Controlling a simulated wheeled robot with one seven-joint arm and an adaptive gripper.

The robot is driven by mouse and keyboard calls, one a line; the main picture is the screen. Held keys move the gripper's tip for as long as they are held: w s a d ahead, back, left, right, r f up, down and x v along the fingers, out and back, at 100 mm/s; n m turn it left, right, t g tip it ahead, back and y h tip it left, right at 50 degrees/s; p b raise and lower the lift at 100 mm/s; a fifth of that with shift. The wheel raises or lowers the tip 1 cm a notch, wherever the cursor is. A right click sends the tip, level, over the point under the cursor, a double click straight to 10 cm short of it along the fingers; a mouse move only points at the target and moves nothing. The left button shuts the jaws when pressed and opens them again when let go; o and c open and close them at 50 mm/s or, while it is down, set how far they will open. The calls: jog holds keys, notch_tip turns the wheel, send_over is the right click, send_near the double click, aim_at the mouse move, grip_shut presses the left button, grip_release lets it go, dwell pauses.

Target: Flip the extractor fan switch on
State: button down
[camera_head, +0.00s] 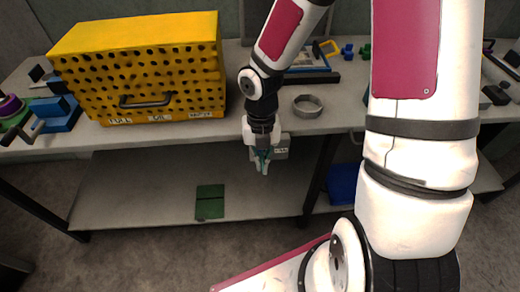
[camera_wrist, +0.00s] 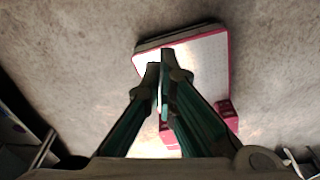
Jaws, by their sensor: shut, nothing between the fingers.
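My gripper (camera_head: 262,168) hangs fingers down at the bench's front edge, in the middle of the head view. Its teal fingers are shut with nothing between them, and they also show in the wrist view (camera_wrist: 160,80), pointing at the floor. A small light grey box (camera_head: 283,146) with a label sits at the bench's front edge, directly beside and partly behind my gripper. It may be the fan switch; its lever and its position are hidden or too small to tell. No switch shows in the wrist view.
A yellow perforated cabinet (camera_head: 150,75) with a handle stands on the bench (camera_head: 330,121) at left. A metal ring (camera_head: 307,105) lies right of my gripper. A lower shelf (camera_head: 150,185) carries a green thing (camera_head: 210,202). My own arm covers much of the right side. Bare floor (camera_wrist: 70,50) lies below.

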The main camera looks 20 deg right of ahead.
jog(key=shift+w+d+f, duration=0.2)
jog(key=shift+w+f, duration=0.05)
jog(key=shift+w, duration=0.3)
jog(key=shift+w+d+f, duration=0.15)
jog(key=shift+w+f, duration=0.15)
jog(key=shift+w, duration=0.3)
jog(key=shift+w+d+f, duration=0.2)
jog(key=shift+w+f, duration=0.05)
jog(key=shift+w, duration=0.3)
